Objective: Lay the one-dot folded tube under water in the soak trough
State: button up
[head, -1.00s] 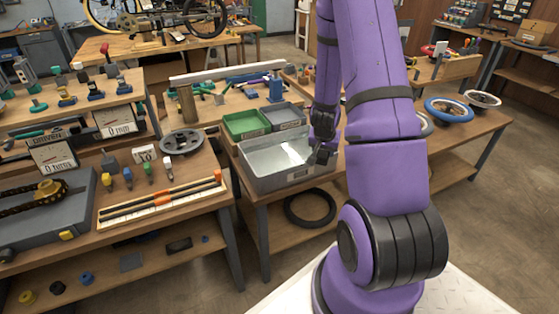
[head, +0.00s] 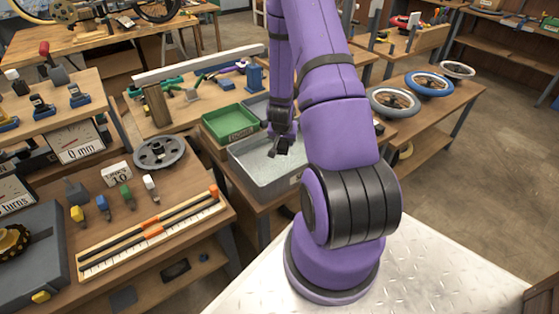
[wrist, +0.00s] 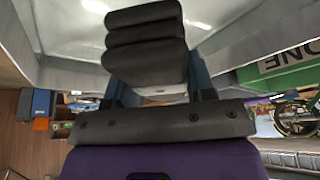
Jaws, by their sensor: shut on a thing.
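The soak trough (head: 262,187) is a grey, open-topped bin at the front edge of a wooden bench in the head view. My gripper (head: 283,146) hangs at the trough's back right part, pointing down. In the wrist view it is shut on a black folded tube (wrist: 146,42), whose stacked folds lie between the two fingers. The pale trough interior (wrist: 60,25) shows behind the tube. I cannot tell whether the tube touches the water. No dot shows on its visible side.
A green tray (head: 229,122) stands just behind the trough; its label partly shows in the wrist view (wrist: 286,60). A grey tray (head: 257,108) sits beside it. A grey pulley wheel (head: 160,152) lies on the bench to the left. Several wheels, one blue-rimmed (head: 429,84), lie on the right bench.

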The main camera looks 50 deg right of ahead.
aim_at(284, 162)
jog(key=shift+f, duration=4.65)
jog(key=shift+f, duration=0.15)
jog(key=o, duration=1)
jog(key=shift+c, duration=0.2)
